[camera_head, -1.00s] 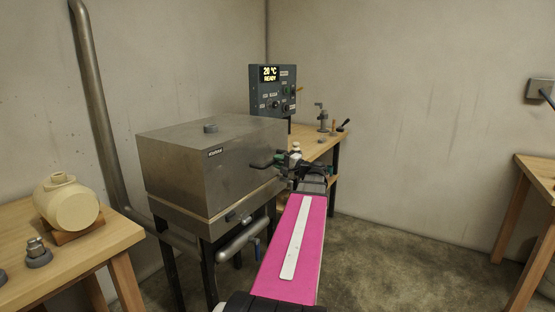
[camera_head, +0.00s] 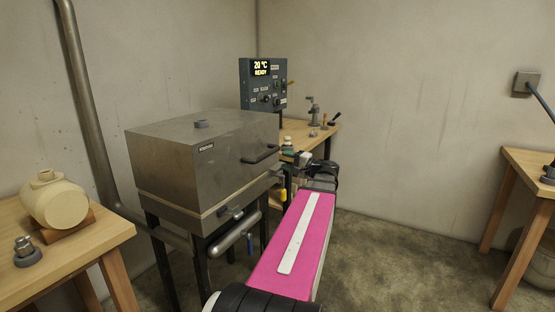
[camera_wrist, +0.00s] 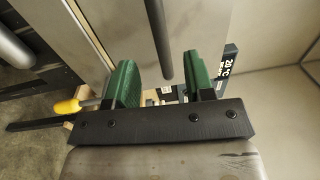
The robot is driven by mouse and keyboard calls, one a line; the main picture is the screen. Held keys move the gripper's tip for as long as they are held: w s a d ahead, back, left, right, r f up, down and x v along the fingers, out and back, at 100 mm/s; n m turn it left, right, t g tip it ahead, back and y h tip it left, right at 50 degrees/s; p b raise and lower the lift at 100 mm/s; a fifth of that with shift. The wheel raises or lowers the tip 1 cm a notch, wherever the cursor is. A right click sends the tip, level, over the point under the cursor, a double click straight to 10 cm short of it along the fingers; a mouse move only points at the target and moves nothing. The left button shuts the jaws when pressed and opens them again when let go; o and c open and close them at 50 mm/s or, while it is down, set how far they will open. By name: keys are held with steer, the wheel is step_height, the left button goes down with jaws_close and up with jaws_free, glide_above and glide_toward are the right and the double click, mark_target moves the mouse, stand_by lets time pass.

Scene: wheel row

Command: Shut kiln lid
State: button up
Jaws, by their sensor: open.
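The kiln (camera_head: 170,205) is a grey metal box on dark legs. Its lid (camera_head: 165,160) lies level on the body, with a thin tan seam between them. A dark bar handle (camera_head: 260,154) sticks out of the lid's front. My gripper (camera_head: 287,166) is open and empty, just right of and below that handle, apart from it. In the wrist view, the green fingers of my gripper (camera_wrist: 158,80) are spread. The dark handle bar (camera_wrist: 160,40) shows beyond them, in line with the gap. The fingertips are partly hidden in the head view.
A yellow-handled lever (camera_head: 283,194) is beside the kiln's front right. A control box (camera_head: 263,85) reads 20 °C READY. A left bench (camera_head: 90,245) holds a cream jar (camera_head: 55,203). A right table (camera_head: 525,165) stands beyond open floor (camera_head: 400,250).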

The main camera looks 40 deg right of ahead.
steer(key=shift+v, duration=1.3)
